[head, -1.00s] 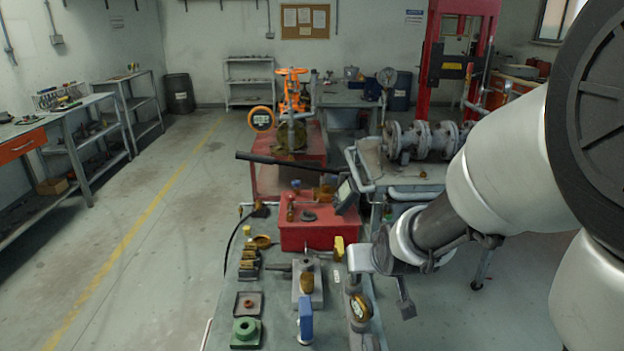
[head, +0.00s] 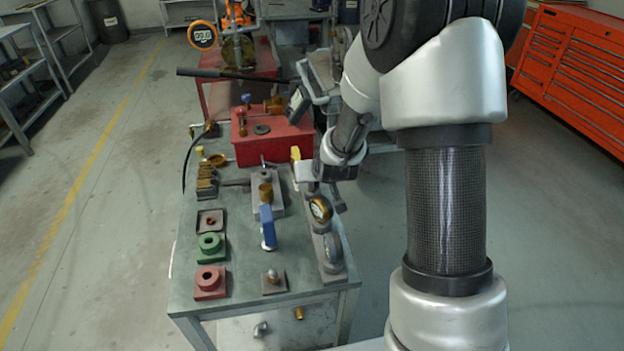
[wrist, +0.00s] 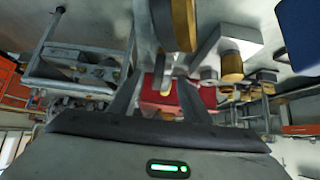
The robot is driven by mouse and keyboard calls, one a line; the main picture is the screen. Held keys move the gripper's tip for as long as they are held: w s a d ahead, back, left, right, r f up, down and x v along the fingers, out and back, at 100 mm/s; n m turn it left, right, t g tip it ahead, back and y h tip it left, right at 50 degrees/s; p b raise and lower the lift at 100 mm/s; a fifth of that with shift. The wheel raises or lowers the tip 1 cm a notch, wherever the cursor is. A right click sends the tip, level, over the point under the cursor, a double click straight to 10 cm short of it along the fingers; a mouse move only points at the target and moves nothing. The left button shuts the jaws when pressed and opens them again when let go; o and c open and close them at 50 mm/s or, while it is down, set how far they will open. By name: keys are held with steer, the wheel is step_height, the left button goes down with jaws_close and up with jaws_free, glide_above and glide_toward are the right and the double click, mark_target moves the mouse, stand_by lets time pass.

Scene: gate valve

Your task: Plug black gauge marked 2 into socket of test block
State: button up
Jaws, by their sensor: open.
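A gauge with a brass rim (head: 320,208) stands in a grey holder at the bench's right edge. A grey round gauge (head: 333,247) stands nearer in the same row. No number is readable on either. A grey block with a brass fitting (head: 266,191), perhaps the test block, stands left of them; I cannot make out its socket. It also seems to show in the wrist view (wrist: 232,66). My gripper (head: 327,192) is open and empty, just behind the brass-rimmed gauge. In the wrist view, a black-and-gold gauge (wrist: 182,25) appears beyond my open fingers (wrist: 160,82).
A blue-handled part (head: 267,228) stands in front of the block. A green ring block (head: 210,246) and a red one (head: 209,282) sit at the left. A red box (head: 258,138) is behind. A small plate with a knob (head: 273,281) lies near the front edge.

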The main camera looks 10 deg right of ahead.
steer(key=x, duration=0.5)
steer(key=shift+a, duration=0.1)
